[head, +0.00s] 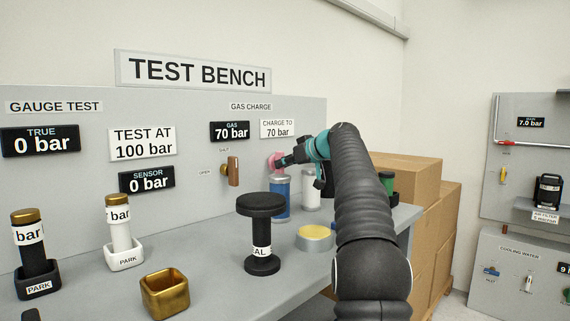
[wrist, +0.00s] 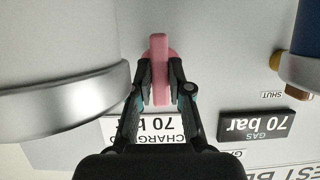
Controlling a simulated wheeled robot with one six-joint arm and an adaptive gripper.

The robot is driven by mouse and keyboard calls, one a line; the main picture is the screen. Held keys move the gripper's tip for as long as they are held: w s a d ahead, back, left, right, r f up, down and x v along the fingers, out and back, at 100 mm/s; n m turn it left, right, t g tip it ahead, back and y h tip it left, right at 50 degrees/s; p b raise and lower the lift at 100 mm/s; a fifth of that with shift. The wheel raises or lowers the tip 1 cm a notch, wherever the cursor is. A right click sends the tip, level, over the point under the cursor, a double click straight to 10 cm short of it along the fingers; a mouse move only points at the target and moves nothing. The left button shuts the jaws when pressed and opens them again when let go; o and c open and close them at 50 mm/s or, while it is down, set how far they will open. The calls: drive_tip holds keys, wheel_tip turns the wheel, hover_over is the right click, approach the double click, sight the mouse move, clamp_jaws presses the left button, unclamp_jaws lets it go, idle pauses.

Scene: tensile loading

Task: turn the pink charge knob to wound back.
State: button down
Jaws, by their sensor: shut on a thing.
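The pink charge knob (head: 275,160) is on the grey back panel of the test bench, below the CHARGE TO 70 bar sign (head: 277,128). In the wrist view the knob (wrist: 160,68) has a bar-shaped grip standing between the two fingers. My gripper (head: 285,160) reaches it from the right, and the wrist view shows my gripper (wrist: 160,82) shut on the bar. The gas display (head: 230,131) reads 70 bar. In the head view my gripper hides part of the knob, and I see no position marks around it.
A brown valve handle (head: 233,171) with OPEN and SHUT labels is left of the knob. A blue cylinder (head: 280,198) and a white one (head: 311,190) stand below. A black spool-shaped piece (head: 261,232) and yellow-topped disc (head: 314,236) are on the bench. Cardboard boxes (head: 412,180) stand behind my arm.

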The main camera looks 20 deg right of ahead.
drive_tip(key=shift+r, duration=0.1)
drive_tip(key=c, duration=1.1)
unclamp_jaws()
drive_tip(key=v, duration=1.2)
drive_tip(key=shift+d, duration=0.1)
